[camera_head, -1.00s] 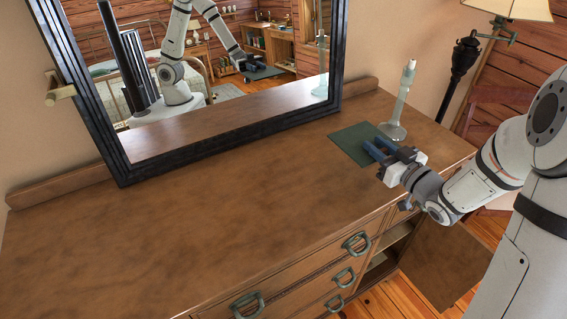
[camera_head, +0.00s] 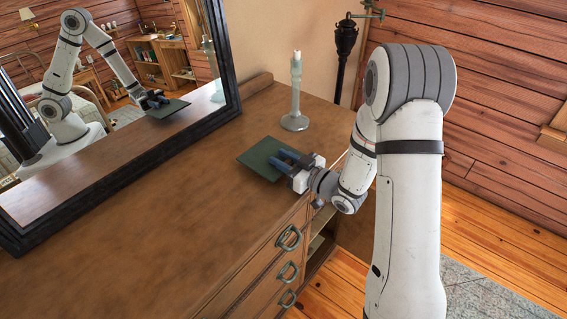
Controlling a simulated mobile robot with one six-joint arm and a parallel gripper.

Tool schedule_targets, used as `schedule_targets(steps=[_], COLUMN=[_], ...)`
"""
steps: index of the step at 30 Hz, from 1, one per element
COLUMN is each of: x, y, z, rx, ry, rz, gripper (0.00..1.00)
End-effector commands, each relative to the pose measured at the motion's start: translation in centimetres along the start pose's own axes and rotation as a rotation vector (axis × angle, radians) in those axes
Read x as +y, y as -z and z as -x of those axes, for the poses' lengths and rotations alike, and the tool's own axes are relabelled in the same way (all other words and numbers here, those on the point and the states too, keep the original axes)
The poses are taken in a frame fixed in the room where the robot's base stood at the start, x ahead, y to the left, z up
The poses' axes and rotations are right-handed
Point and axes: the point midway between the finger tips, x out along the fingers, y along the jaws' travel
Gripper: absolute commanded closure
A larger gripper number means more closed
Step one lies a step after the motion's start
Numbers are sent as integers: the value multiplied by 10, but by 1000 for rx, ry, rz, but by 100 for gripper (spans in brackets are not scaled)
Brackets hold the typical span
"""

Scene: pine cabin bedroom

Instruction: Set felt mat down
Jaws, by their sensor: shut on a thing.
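The felt mat (camera_head: 254,158) is a thin dark green square over the right part of the brown dresser top (camera_head: 150,220). It looks about level; I cannot tell whether it touches the wood or hangs just above it. The fingers hide part of that edge. The mat is also reflected in the mirror (camera_head: 232,60).
A pale candlestick (camera_head: 295,95) stands upright just behind the mat. The dark-framed mirror stands along the back. The dresser top left and in front of the mat is bare. A dark lamp stand (camera_head: 345,60) rises behind the dresser's right end.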

Motion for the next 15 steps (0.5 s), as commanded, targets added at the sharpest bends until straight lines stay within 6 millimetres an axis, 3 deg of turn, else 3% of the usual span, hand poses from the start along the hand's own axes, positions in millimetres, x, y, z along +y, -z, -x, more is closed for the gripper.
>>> schedule_targets(steps=[4, 15], x=[0, 1], y=[-15, -20], z=[0, 0], rx=[0, 1], ry=[-1, -2], rz=[-1, 1], gripper=[100, 100])
